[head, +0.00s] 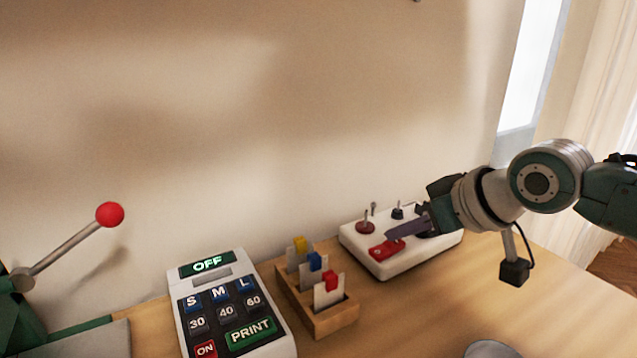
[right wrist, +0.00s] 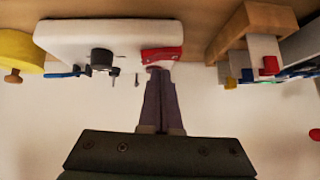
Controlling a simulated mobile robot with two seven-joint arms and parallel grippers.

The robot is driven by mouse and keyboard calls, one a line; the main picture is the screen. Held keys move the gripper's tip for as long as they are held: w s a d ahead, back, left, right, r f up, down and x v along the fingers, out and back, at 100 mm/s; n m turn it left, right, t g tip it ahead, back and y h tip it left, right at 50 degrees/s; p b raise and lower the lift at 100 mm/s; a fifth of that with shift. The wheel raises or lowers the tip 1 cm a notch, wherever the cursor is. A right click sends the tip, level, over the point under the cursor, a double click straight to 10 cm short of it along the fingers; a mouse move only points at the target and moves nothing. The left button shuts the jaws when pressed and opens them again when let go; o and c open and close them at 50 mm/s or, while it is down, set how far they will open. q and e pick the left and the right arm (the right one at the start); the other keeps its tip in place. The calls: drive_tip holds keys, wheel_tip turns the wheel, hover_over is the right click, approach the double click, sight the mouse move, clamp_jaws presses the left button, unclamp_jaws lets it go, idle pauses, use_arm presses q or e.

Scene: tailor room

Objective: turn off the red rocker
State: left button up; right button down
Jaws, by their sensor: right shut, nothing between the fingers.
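The red rocker (head: 381,252) sits at the front left of a white switch box (head: 408,265) on the table. It also shows in the right wrist view (right wrist: 165,52), on the white box (right wrist: 70,32). My right gripper (head: 392,235) comes in from the right, over the box. Its fingers are together and empty, with their tips at the rocker. In the right wrist view the fingertips (right wrist: 157,73) overlap the rocker's edge; I cannot tell whether they touch it. My left gripper is not in view.
Other switches (head: 366,226) stand behind the rocker. A wooden card holder (head: 332,320) with coloured tabs is left of the box. Further left are a keypad showing OFF (head: 207,264) and a lever with a red ball (head: 110,214). The table's right front is mostly clear.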

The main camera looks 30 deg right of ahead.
drive_tip(key=r+p, duration=0.3)
drive_tip(key=r, duration=0.1)
drive_tip(key=shift+a, duration=0.3)
use_arm(q)
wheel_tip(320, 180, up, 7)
drive_tip(key=p, duration=0.2)
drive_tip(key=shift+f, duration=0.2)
use_arm(e)
drive_tip(key=s+a+v, duration=0.1)
drive_tip(key=v, duration=0.8)
drive_tip(key=shift+a+f, duration=0.25)
drive_tip(key=shift+f, duration=0.15)
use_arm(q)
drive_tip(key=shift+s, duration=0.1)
